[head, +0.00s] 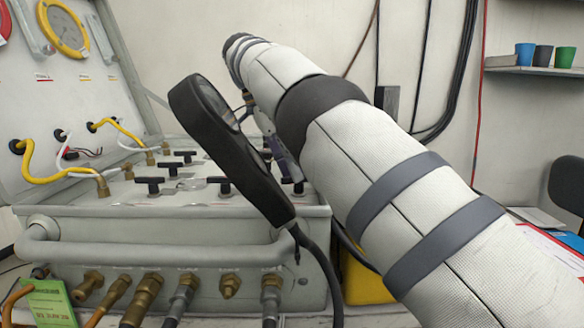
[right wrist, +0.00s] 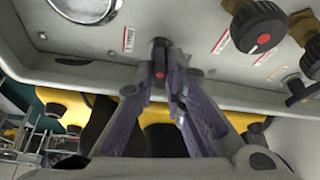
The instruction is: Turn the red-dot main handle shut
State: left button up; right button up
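In the right wrist view a black handle with a red dot on its end (right wrist: 160,74) stands near the edge of the grey panel. My right gripper (right wrist: 162,62) has its purple fingers on both sides of this handle, and they appear to be closed on it. In the head view my right arm reaches over the panel box (head: 170,212) from the right. Only a purple part of the right gripper (head: 278,150) shows there, behind the arm and a black-framed lens. The red-dot handle is hidden in the head view. My left gripper is not in view.
A black knob with a red mark (right wrist: 263,37) sits right of the handle. Several black T-handles (head: 152,185) stand on the panel. The black-framed lens (head: 240,160) with a cable is close before it. A yellow case (head: 362,280) is beside the box.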

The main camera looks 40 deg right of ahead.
jog(key=shift+o, duration=0.7)
